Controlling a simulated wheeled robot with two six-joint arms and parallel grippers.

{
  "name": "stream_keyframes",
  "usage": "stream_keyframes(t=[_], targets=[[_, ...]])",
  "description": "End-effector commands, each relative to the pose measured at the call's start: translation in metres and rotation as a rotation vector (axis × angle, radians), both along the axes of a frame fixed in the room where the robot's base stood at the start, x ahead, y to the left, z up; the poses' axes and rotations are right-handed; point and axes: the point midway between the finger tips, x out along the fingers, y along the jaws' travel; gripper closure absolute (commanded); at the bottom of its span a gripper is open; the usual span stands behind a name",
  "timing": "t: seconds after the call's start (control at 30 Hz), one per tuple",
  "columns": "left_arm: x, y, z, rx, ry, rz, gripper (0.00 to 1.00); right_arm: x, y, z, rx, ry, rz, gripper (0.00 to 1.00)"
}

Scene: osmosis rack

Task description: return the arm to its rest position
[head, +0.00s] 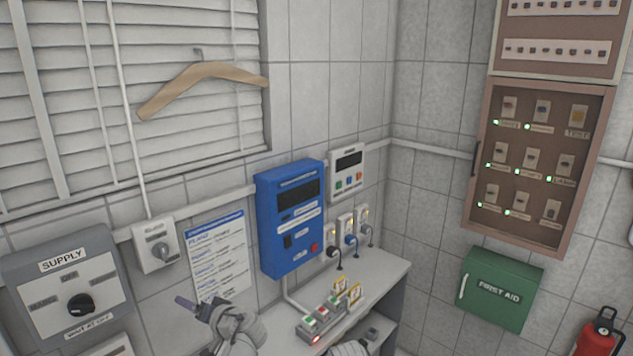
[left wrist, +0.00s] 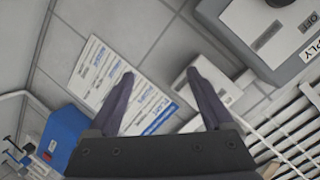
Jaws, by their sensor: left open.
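My left gripper (head: 190,304) is raised in front of the wall at the lower left of the head view, just below the printed instruction sheet. In the left wrist view its two dark fingers (left wrist: 162,92) stand wide apart with nothing between them. The instruction sheet (left wrist: 100,75) and a small white switch box (left wrist: 215,82) lie beyond the fingers. A grey part that may belong to my right arm shows at the bottom edge of the head view; no right fingertips are visible.
The SUPPLY box (head: 68,285) is left of the gripper. A blue unit (head: 291,220) hangs above a grey bench (head: 385,283) holding a small switch panel (head: 325,318). A green first aid box (head: 500,288) and a fire extinguisher (head: 597,335) are at right.

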Motion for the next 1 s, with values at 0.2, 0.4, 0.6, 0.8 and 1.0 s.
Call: stream_keyframes(t=[0.2,0.4,0.6,0.8,1.0], targets=[[-0.057,-0.092,-0.130,-0.323,0.337,-0.021,0.15,0.000,0.000,-0.044,-0.001,0.000,0.005,0.50],[-0.120,-0.183,-0.204,-0.562,0.672,-0.132,0.15,0.000,0.000,-0.068,-0.002,0.000,0.008,0.50],[-0.171,-0.245,-0.234,-0.706,0.912,-0.254,0.15,0.000,0.000,-0.082,-0.002,0.001,0.011,0.50],[-0.190,-0.266,-0.239,-0.755,0.997,-0.306,0.15,0.000,0.000,-0.084,-0.002,0.001,0.011,0.50],[-0.190,-0.266,-0.238,-0.757,0.999,-0.307,0.15,0.000,0.000,-0.084,-0.002,0.001,0.011,0.50]])
